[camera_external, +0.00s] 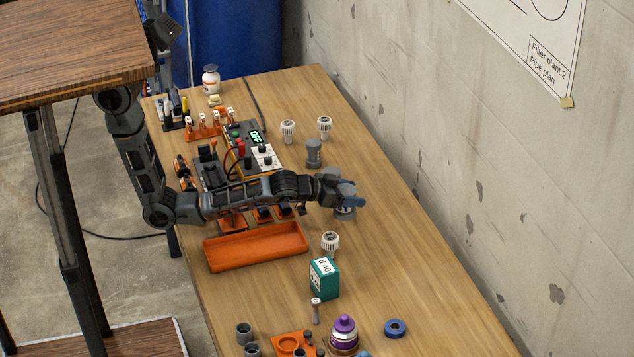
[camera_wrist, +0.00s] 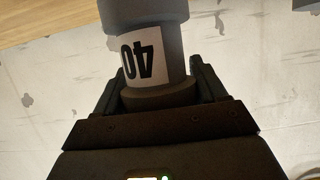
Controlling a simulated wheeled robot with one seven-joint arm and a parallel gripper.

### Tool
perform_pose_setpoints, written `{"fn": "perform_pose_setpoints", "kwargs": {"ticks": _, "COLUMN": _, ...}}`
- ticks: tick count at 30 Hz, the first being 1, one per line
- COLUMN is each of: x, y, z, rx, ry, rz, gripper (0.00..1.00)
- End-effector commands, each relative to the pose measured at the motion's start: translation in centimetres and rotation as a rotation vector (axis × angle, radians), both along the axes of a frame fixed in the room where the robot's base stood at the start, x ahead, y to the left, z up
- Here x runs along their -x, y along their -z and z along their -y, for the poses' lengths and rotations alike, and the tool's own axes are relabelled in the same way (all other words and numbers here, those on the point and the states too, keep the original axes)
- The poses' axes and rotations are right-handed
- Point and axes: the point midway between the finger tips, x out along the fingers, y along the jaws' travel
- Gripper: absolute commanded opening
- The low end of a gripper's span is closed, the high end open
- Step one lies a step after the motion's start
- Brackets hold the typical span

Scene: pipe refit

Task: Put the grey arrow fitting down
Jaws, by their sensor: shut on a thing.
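My gripper (camera_external: 352,202) is stretched out over the wooden table and shut on a grey fitting (camera_external: 345,188). In the wrist view the same grey fitting (camera_wrist: 150,95) is a round cylinder with a white label reading 40, upside down, between the fingers of my gripper (camera_wrist: 155,84). No arrow shows on the side I see. Its far end is cut off by the wrist view's top edge. I cannot tell whether it touches the table. Another grey fitting (camera_external: 314,152) stands upright on the table just behind my gripper.
White ribbed caps (camera_external: 330,241) stand in front of and behind my gripper. An orange tray (camera_external: 256,248) and a teal box (camera_external: 324,279) are nearer. A purple bottle (camera_external: 344,336) and a blue ring (camera_external: 395,328) are at the front. The table (camera_external: 420,270) is clear to the right, beside the wall.

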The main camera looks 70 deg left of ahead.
Motion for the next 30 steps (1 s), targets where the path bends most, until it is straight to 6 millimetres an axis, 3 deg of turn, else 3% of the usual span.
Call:
{"fn": "perform_pose_setpoints", "kwargs": {"ticks": 3, "x": -1.4, "y": 1.1, "z": -1.8, "rx": 0.001, "ry": -0.003, "rz": -0.001, "gripper": 0.36}}
{"fn": "perform_pose_setpoints", "kwargs": {"ticks": 9, "x": -2.5, "y": 2.3, "z": -3.1, "rx": 0.000, "ry": 0.000, "rz": 0.000, "gripper": 0.36}}
{"fn": "perform_pose_setpoints", "kwargs": {"ticks": 19, "x": -2.6, "y": 6.1, "z": -3.1, "rx": -0.001, "ry": 0.002, "rz": 0.000, "gripper": 0.36}}
{"fn": "perform_pose_setpoints", "kwargs": {"ticks": 30, "x": -2.6, "y": 6.6, "z": -3.1, "rx": 0.000, "ry": 0.001, "rz": 0.001, "gripper": 0.36}}
